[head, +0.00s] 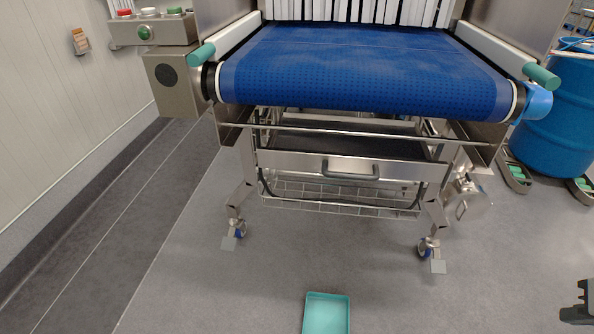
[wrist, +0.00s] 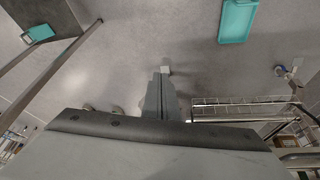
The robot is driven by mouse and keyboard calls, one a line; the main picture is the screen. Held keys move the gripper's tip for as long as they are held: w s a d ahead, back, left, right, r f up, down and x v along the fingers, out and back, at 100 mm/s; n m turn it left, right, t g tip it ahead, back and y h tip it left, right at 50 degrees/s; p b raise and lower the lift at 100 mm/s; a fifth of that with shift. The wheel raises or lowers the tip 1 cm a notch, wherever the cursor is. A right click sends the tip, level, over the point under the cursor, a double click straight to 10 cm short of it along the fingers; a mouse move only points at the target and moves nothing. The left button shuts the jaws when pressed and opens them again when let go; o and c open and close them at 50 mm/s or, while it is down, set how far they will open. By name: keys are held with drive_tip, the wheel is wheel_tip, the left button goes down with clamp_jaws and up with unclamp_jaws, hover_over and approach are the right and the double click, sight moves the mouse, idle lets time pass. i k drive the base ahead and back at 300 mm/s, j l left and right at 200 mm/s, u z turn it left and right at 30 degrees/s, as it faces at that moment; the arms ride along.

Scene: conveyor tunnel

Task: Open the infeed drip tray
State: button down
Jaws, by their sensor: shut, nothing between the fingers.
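The infeed drip tray (head: 300,163) is a steel drawer under the near end of the blue conveyor belt. Its front panel faces me and carries a dark bow handle (head: 350,171) near the middle. Its dark inside shows partly between the rails above the front. I cannot tell exactly how far in it sits. My gripper (wrist: 166,72) is shut and empty in the wrist view, with its narrow grey fingers together over the floor.
A wire basket (head: 330,195) hangs below the tray, and it also shows in the wrist view (wrist: 240,110). Castered legs (head: 237,228) stand either side. A teal tray (head: 326,314) lies on the floor in front. A blue drum (head: 560,115) stands right. The floor between is clear.

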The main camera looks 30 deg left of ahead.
sight(359, 158)
drive_tip(key=k+j+u, duration=0.15)
drive_tip(key=j+u, duration=0.45)
drive_tip(key=u, duration=0.15)
drive_tip(key=k+z, duration=0.2)
drive_tip(key=z, duration=0.15)
drive_tip(key=k+l+z, duration=0.1)
drive_tip(key=z, duration=0.25)
drive_tip(key=k+l+z, duration=0.15)
drive_tip(key=k+z, duration=0.2)
drive_tip(key=i, duration=0.05)
